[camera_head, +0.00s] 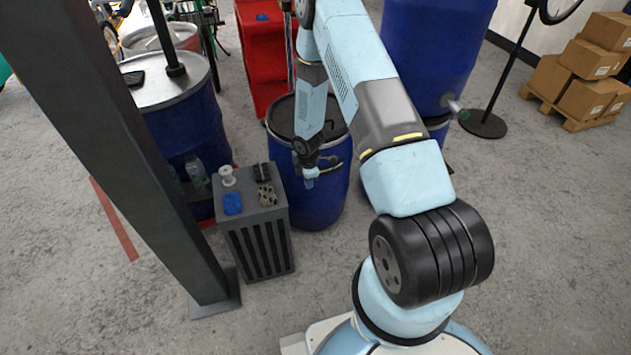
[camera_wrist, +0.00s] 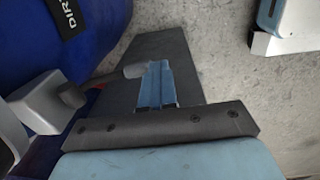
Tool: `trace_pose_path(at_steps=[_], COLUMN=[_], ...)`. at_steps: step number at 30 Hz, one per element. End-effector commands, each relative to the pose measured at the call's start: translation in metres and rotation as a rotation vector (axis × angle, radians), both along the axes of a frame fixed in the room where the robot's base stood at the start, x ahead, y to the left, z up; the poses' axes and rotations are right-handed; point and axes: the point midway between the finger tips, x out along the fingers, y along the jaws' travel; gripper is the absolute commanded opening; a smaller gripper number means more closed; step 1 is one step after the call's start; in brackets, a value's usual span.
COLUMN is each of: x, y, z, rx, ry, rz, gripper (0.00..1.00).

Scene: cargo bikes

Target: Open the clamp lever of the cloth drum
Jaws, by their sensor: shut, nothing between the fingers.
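The cloth drum (camera_head: 322,207) is a blue barrel in the middle of the head view. In the wrist view its blue wall (camera_wrist: 100,22) fills the upper left, with a black label reading "DIR". The clamp lever (camera_wrist: 75,93) comes from a grey block at the left and ends in a rounded grey tip; it also shows at the drum's rim in the head view (camera_head: 334,165). My gripper (camera_wrist: 155,66) is shut and empty. Its blue fingertips are right beside the lever's tip; I cannot tell whether they touch. It hangs before the drum in the head view (camera_head: 310,183).
A dark slatted stand (camera_head: 250,240) with small items on top is left of the drum. Another blue drum (camera_head: 190,125) stands farther left, behind a thick dark post. A large blue barrel (camera_head: 430,50) with a tap is behind right.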

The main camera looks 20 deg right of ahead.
Motion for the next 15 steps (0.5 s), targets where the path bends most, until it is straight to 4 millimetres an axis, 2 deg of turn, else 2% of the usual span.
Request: trace_pose_path(at_steps=[1, 8, 11, 15], x=[-0.005, -0.005, -0.006, -0.007], y=[0.001, 0.001, 0.001, 0.002], z=[-0.008, -0.007, -0.001, 0.016], rx=[0.001, 0.002, 0.002, 0.002], ry=[0.011, 0.010, 0.009, 0.003], rz=[0.001, 0.001, 0.002, 0.003], gripper=[0.00, 0.00, 0.00, 0.00])
